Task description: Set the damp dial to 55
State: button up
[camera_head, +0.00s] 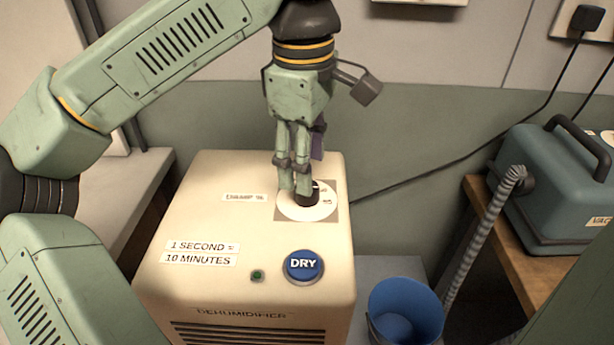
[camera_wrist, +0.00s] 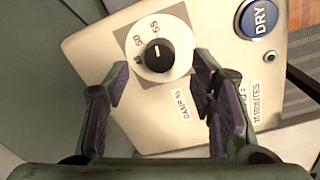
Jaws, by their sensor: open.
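The damp dial (camera_head: 325,208) is a white disc with a black knob on top of the cream dehumidifier (camera_head: 215,220). In the wrist view the disc and its knob (camera_wrist: 159,56) show clearly. A white mark on the knob points up in that view, towards a number that looks like 55. The other numbers are small and hard to read. My gripper (camera_head: 296,190) points down over the dial and partly hides it in the head view. In the wrist view its open fingers (camera_wrist: 160,72) are apart on both sides of the disc, with nothing held. I cannot tell whether a finger touches the knob.
A blue DRY button (camera_head: 303,265) and a small green light (camera_head: 257,276) are on the front of the top. A blue bucket (camera_head: 405,310) stands at the right. A teal vacuum (camera_head: 555,190) with a grey hose sits on a wooden bench. A wall is behind.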

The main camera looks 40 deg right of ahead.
notch_tip(320, 180, up, 7)
jog(key=shift+s+a+r, duration=0.15)
jog(key=shift+r, duration=0.05)
dwell(0.6)
